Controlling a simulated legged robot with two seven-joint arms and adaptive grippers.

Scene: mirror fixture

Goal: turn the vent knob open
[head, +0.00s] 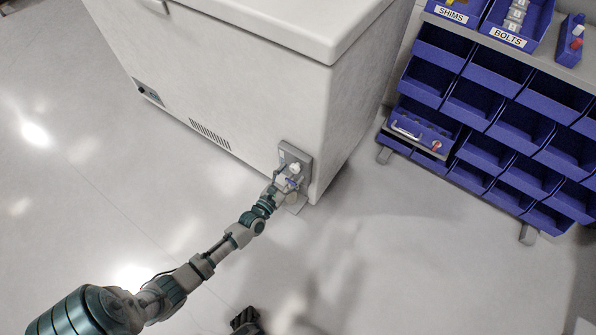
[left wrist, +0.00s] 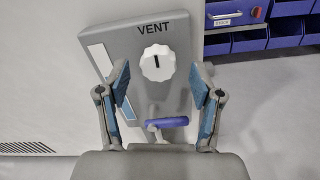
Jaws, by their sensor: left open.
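The vent knob (left wrist: 157,63) is white with a scalloped rim and a dark upright mark, on a grey panel (left wrist: 180,38) lettered VENT. In the head view the knob (head: 295,168) sits on the panel at the lower corner of the white freezer. My left gripper (head: 289,181) is at the panel. In the left wrist view its blue-padded fingers (left wrist: 159,72) are open, one on each side of the knob, with gaps to it. I cannot tell how far their tips are from the panel.
A blue-handled lever (left wrist: 167,122) sticks out below the knob, between the fingers. The white freezer (head: 230,80) fills the upper middle. A rack of blue bins (head: 500,125) stands to the right. The grey floor between is clear.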

